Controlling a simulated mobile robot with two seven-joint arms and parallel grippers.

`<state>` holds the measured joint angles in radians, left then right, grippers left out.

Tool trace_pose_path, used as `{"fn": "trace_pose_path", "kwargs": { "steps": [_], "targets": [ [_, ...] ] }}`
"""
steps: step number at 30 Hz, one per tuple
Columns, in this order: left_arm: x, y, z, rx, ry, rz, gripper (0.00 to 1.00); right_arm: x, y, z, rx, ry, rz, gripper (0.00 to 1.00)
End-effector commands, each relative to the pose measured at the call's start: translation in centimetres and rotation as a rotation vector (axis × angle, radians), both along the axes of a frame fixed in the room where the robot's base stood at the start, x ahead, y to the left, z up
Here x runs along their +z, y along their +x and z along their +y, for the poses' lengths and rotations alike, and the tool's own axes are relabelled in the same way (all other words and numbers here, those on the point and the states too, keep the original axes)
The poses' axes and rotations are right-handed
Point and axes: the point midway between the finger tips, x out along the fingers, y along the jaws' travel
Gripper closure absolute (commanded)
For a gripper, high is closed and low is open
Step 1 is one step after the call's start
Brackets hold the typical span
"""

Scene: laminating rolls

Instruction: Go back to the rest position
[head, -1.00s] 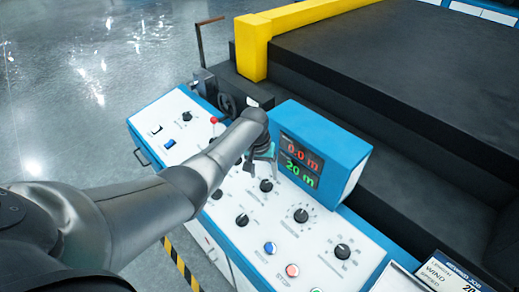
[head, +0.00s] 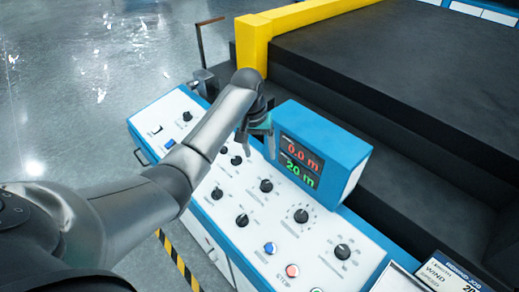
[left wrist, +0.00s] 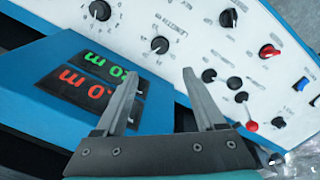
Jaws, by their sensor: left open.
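My left gripper (head: 258,150) is open and empty, fingers pointing down above the white control panel (head: 228,205), just left of the blue display box (head: 347,155). The left wrist view shows its two fingers (left wrist: 159,75) spread apart with nothing between them. The display reads 0.0 m in red and 20 m in green. The gripper appears clear of the knobs. My left forearm crosses the panel and hides part of it, including the red-ball lever (left wrist: 250,126), which shows in the left wrist view. My right gripper is not in view.
The panel carries several black knobs (head: 342,251), a blue button (head: 270,248) and a red button (head: 292,270). A job card (head: 440,272) is at the lower right. A yellow bar (head: 252,45) and dark machine bed (head: 410,60) lie behind. Open floor (head: 80,90) is at left.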

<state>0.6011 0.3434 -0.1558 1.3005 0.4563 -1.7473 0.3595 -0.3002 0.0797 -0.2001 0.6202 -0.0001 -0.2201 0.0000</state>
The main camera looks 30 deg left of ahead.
Motion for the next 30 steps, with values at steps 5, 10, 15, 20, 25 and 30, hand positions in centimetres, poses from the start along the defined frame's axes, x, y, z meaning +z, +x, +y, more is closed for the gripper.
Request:
{"fn": "trace_pose_path", "kwargs": {
  "steps": [5,10,15,20,25,30],
  "targets": [
    [0.0,0.0,0.0,0.0,0.0,0.0,0.29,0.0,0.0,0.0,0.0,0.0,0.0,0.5],
    [0.0,0.0,0.0,0.0,0.0,0.0,0.29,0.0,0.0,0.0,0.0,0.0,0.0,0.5],
    [-1.0,-0.9,-0.6,-0.027,0.011,-0.003,0.29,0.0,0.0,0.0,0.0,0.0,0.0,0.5],
    [-3.6,-3.8,-2.3,-0.106,0.038,-0.018,0.29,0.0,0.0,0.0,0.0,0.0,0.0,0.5],
    [-5.9,-7.9,-4.3,-0.202,0.065,-0.048,0.29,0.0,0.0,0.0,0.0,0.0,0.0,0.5],
    [-7.2,-12.2,-6.2,-0.283,0.085,-0.081,0.29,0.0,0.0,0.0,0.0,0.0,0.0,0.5]
  ]
}}
